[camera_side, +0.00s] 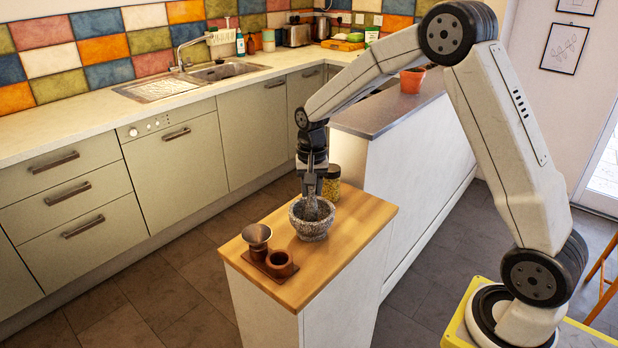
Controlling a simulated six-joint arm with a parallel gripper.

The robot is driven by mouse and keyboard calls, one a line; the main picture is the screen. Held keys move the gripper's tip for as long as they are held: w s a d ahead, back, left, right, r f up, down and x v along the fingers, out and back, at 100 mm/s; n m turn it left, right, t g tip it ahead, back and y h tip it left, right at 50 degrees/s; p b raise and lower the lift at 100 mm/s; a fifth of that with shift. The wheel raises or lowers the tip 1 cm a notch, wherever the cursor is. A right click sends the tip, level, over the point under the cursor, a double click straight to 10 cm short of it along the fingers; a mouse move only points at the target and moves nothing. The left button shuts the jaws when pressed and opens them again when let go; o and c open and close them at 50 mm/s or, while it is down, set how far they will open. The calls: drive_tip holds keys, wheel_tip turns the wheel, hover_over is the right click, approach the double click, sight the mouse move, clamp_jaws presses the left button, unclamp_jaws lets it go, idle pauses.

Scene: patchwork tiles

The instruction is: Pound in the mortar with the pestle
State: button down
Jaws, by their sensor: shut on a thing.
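The grey speckled stone mortar (312,228) stands upright on the wooden counter top (347,238). My gripper (311,188) points down just above the mortar and is shut on the grey pestle (311,208). The pestle's lower end is inside the mortar's mouth, hidden by the near rim. I cannot tell whether it touches the bottom of the bowl.
A brown holder (266,265) with a metal-topped cup (257,240) and a brown round cup (280,262) sits at the counter's front left. A jar (331,184) stands behind the mortar. The counter's right side is clear. A terracotta pot (412,80) stands on the grey ledge behind.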

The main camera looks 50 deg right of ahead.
drive_tip(key=shift+f, duration=0.8)
drive_tip(key=shift+r, duration=1.55)
drive_tip(key=shift+r, duration=0.1)
drive_tip(key=shift+f, duration=1.65)
drive_tip(key=shift+r, duration=0.15)
